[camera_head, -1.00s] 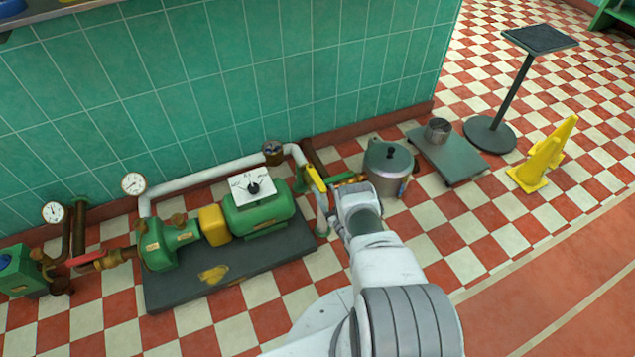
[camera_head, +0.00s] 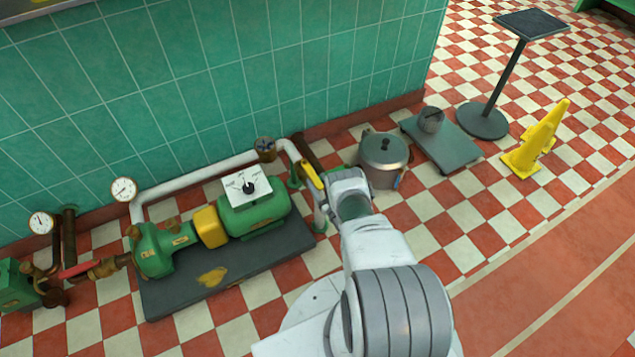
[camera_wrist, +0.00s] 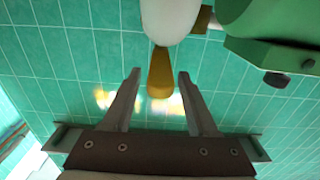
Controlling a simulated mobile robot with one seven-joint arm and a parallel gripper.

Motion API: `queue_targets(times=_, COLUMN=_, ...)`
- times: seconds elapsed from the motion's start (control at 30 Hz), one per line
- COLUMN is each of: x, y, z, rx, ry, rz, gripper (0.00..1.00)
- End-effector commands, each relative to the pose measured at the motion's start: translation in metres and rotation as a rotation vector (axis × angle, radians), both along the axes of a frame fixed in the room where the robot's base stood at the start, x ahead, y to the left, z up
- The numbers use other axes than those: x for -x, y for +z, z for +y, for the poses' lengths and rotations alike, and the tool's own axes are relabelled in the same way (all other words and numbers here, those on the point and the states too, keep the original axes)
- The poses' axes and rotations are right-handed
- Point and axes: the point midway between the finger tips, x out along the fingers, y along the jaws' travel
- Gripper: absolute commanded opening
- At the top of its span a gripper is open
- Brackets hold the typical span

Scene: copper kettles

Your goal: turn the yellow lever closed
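The yellow lever (camera_head: 312,175) shows at the upper end of the pipe beside the green pump, pointing down toward my arm. In the wrist view the yellow lever (camera_wrist: 160,75) hangs between the two fingers of my gripper (camera_wrist: 159,75). The fingers are open, with a gap on each side of the lever, and neither appears to touch it. In the head view my wrist hides the fingers and part of the valve.
The green pump (camera_head: 255,215) stands on a dark base (camera_head: 230,272) left of my arm. A steel pot (camera_head: 384,160) is close on the right, with a grey platform scale (camera_head: 450,155) beyond it. A tiled wall (camera_head: 230,70) rises behind.

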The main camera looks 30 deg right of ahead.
Motion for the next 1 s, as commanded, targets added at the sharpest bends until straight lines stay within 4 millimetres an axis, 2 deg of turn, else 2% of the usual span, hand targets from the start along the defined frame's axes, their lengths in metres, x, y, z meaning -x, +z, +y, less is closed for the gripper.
queue_targets(times=0.03, x=-0.0001, y=0.0, z=0.0, rx=0.0, ry=0.0, rz=0.0, gripper=0.47)
queue_targets(times=0.3, x=-0.0002, y=0.0001, z=0.0001, rx=0.0, ry=0.0, rz=0.0, gripper=0.0)
queue_targets(times=1.0, x=-0.0008, y=0.0005, z=0.0001, rx=0.0, ry=0.0, rz=-0.001, gripper=0.0)
